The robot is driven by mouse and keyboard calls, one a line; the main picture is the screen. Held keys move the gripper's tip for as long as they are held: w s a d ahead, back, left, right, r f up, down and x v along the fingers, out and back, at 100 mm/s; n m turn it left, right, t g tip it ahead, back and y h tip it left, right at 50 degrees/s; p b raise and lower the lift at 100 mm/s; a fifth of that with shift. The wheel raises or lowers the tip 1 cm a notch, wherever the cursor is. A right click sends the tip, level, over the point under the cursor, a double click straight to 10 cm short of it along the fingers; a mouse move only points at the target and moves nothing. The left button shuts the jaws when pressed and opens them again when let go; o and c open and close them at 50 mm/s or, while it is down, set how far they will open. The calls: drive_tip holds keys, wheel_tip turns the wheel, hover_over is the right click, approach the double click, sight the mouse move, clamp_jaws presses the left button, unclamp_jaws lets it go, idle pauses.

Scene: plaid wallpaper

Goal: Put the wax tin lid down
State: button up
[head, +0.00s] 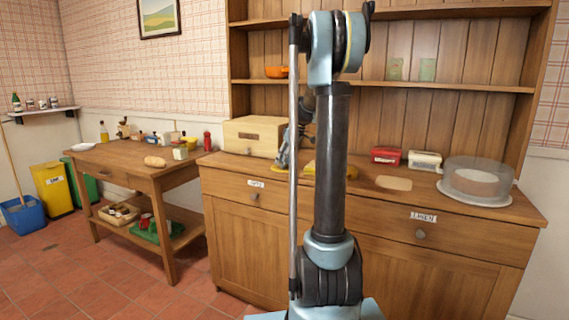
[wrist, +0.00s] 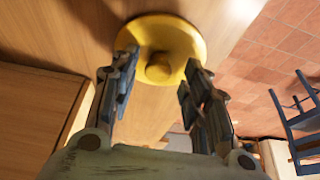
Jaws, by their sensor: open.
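The wax tin lid is a round yellow disc with a central knob (wrist: 158,68). In the wrist view it lies on a wooden surface, just beyond and between my fingertips. My gripper (wrist: 156,80) is open, with one finger on each side of the knob; I see no clear contact. In the head view my gripper (head: 283,158) is low over the sideboard top, beside the wooden box and partly behind my arm. Yellow patches (head: 309,168) show on the sideboard around my arm; I cannot tell which is the lid.
On the sideboard (head: 450,215) stand a wooden box (head: 252,135), a red tin (head: 386,155), a white-lidded container (head: 425,160), a flat board (head: 394,183) and a clear-domed cake plate (head: 478,180). A side table (head: 130,165) with food stands left. A blue chair (wrist: 300,110) shows in the wrist view.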

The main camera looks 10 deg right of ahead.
drive_tip(key=v, duration=1.1)
drive_tip(key=shift+r, duration=0.3)
drive_tip(key=s+a+f+m+h, duration=0.1)
drive_tip(key=s+a+f+m, duration=0.3)
drive_tip(key=s, duration=0.7)
drive_tip(key=s+d+f+m+h, duration=0.1)
drive_tip(key=s+f, duration=0.5)
drive_tip(key=s, duration=0.5)
drive_tip(key=s+a+f+m+h, duration=0.1)
drive_tip(key=s+a+f+m, duration=0.3)
drive_tip(key=s, duration=0.7)
drive_tip(key=s+d+f+m, duration=0.1)
drive_tip(key=s+d+f, duration=0.2)
drive_tip(key=s+f, duration=0.5)
wheel_tip(320, 180, down, 3)
drive_tip(key=shift+s+d+f+m+h, duration=0.15)
drive_tip(key=shift+s+d+m+h, duration=0.1)
drive_tip(key=shift+m+h, duration=0.05)
